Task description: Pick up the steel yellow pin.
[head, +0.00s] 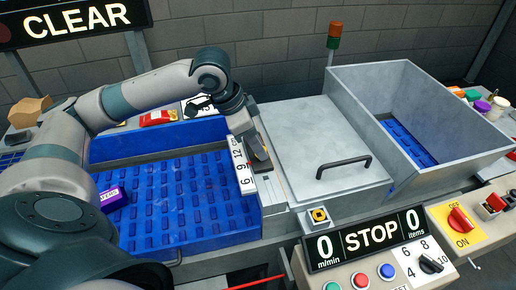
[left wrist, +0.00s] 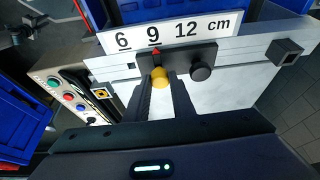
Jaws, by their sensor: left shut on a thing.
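The yellow pin (left wrist: 160,76) shows its round head in the left wrist view, at the front of a dark sliding block (left wrist: 182,64). My left gripper (left wrist: 164,84) is shut on the pin, one finger on each side. How deep the pin sits in the block is hidden. A black knob (left wrist: 201,72) is beside it on the block. The block's red pointer is at 9 on the white 6-9-12 cm scale (left wrist: 216,31). In the head view my left gripper (head: 259,163) is over the rail by the scale and hides the pin. My right gripper is not in view.
A blue ribbed belt (head: 180,205) with a purple pack (head: 113,199) lies left of the rail. A grey lid with a handle (head: 343,165) and a metal bin (head: 450,135) are to the right. A control panel (head: 375,258) stands in front.

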